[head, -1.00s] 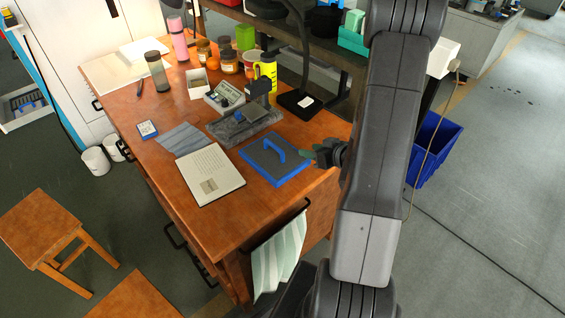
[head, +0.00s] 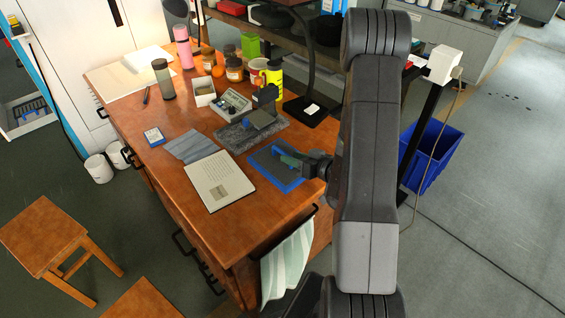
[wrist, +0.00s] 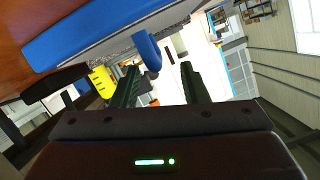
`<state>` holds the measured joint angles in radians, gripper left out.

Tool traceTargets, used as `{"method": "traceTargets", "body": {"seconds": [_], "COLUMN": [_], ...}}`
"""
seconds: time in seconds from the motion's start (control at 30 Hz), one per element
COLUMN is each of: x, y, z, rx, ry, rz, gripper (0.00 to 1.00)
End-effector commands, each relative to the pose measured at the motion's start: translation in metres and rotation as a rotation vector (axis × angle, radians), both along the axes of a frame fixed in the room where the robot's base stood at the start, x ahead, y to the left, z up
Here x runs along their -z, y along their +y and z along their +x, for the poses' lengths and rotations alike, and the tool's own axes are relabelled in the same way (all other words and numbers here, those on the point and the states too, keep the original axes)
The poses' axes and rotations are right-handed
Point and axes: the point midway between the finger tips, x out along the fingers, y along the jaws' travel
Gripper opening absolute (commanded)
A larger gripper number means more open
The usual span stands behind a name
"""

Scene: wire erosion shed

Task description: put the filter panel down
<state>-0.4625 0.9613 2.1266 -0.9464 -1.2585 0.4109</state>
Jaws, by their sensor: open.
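The filter panel (head: 290,184), a flat blue-edged slab with a grey face, lies flat on the wooden desk near its right end. Its blue edge (wrist: 85,38) fills the upper left of the wrist view. Its blue loop handle (wrist: 148,52) shows between the two dark fingers, closer to the left one. My gripper (head: 285,158) is at the handle, just above the panel, with its fingers apart (wrist: 160,85). In the head view the fingers hide most of the handle. I cannot tell whether a finger touches it.
A cream notebook (head: 218,182) lies left of the panel. A grey stone block (head: 235,137) with a device is behind it, and a black lamp base (head: 305,108) stands behind right. Jars and bottles crowd the back. The desk's front left has bare wood.

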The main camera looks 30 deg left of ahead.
Motion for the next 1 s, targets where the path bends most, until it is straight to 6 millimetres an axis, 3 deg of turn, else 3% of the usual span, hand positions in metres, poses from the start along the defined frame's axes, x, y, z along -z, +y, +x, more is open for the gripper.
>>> {"method": "traceTargets", "body": {"seconds": [0.17,0.5,0.77,0.8,1.0], "x": [0.002,0.014,0.016,0.016,0.016], "y": [0.01,0.051,0.053,0.053,0.053], "z": [0.002,0.014,0.015,0.015,0.015], "rx": [0.0,-0.002,0.002,0.002,0.002], "ry": [0.0,0.0,0.0,0.0,0.0], "rz": [-0.001,-0.001,-0.001,-0.001,-0.001], "gripper": [0.4,0.4,0.4,0.38,0.0]}}
